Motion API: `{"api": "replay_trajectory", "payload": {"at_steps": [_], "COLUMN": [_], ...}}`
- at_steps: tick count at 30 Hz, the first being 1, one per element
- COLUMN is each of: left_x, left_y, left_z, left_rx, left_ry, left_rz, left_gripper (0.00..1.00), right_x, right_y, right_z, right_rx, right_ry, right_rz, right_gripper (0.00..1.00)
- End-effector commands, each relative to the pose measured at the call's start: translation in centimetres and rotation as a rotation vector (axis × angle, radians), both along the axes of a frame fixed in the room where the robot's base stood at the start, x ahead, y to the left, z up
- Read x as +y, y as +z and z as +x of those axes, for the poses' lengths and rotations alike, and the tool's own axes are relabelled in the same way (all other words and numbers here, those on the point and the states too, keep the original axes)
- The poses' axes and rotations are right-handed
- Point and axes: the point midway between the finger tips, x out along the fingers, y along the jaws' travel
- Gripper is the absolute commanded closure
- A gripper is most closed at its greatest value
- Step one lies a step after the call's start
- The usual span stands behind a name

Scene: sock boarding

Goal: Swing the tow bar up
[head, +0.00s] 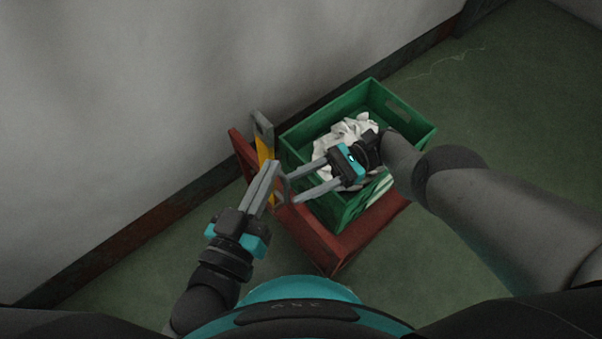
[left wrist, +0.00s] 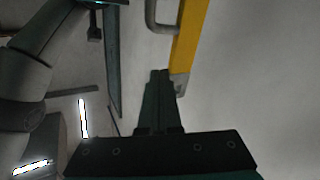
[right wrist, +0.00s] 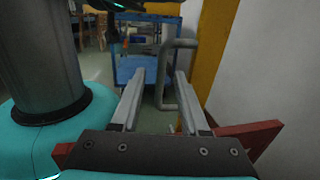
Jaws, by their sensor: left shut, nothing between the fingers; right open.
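The yellow tow bar (head: 264,150) stands at the left end of the red cart (head: 330,255), with a grey piece at its end. A grey looped handle (right wrist: 180,75) sticks out from the bar in the right wrist view. My right gripper (head: 290,188) is open; its fingers point at the handle, and I cannot tell whether they touch it. My left gripper (head: 276,164) is shut and empty, its tips close to the bar. The bar also shows in the left wrist view (left wrist: 190,40), just beyond the shut fingertips. The left fingers hide part of the bar.
A green crate (head: 410,112) with white cloth (head: 345,132) sits on the cart. A grey wall (head: 130,120) runs close behind the bar. Green floor (head: 510,110) is open to the right. A blue cart (right wrist: 135,70) stands far off in the right wrist view.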

Motion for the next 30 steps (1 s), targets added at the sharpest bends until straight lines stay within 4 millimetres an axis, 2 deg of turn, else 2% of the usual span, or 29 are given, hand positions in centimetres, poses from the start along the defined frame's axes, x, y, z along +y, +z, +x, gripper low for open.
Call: {"api": "replay_trajectory", "payload": {"at_steps": [14,30], "left_x": [1.1,4.1], "left_y": [-1.2,-2.8], "left_z": [1.1,0.7], "left_rx": [0.174,0.462], "left_ry": [-0.009,0.001], "left_rz": [0.119,0.286], "left_gripper": [1.00,1.00], "right_x": [0.0,0.0], "right_y": [1.5,3.5], "right_z": [0.0,0.1], "right_rx": [-0.001,-0.002], "right_ry": [0.000,0.000], "right_rz": [0.002,0.005], "right_gripper": [0.55,0.55]}}
